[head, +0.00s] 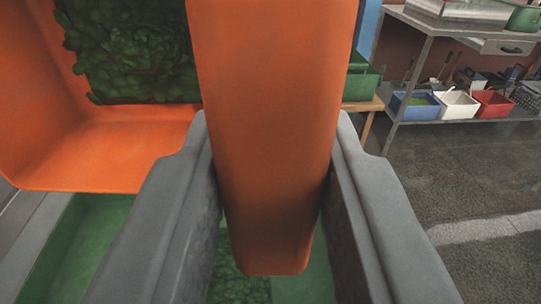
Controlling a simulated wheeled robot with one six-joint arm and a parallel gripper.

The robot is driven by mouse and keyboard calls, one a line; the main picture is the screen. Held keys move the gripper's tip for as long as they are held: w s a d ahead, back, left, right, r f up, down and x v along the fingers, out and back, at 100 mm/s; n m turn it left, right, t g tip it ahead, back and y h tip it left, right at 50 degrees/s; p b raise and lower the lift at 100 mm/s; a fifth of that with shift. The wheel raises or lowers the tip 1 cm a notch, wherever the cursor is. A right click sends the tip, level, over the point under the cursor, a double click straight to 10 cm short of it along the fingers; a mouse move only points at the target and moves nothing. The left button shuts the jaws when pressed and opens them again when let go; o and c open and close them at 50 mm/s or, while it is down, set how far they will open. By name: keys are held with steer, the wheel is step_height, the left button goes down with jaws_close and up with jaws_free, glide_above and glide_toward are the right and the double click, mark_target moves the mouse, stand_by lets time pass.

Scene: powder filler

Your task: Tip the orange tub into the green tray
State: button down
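The orange tub (262,150) fills the upper middle of the view. A broad orange part of it is between the two grey fingers of my gripper (277,130), which press against it on both sides. The tub's open inside shows at the upper left, and the tub looks tipped. A dark green clumpy mass (130,45) is inside it. The green tray (75,245) lies below, partly hidden by the tub and my fingers. Some green clumpy material (240,286) shows low between my fingers, seemingly in the tray.
A grey metal shelf (405,75) stands at the right, with blue (398,108), white (457,107) and red (493,104) bins on its lower level. A green container (362,85) sits on a wooden stand behind my right finger. The floor at the right is clear.

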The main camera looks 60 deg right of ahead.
steer(key=shift+s+a+f+h, duration=0.2)
steer(key=shift+f+h, duration=0.1)
steer(key=shift+f, duration=0.15)
steer(key=shift+r, duration=0.1)
stand_by(0.7)
steer(key=shift+r, duration=3.95)
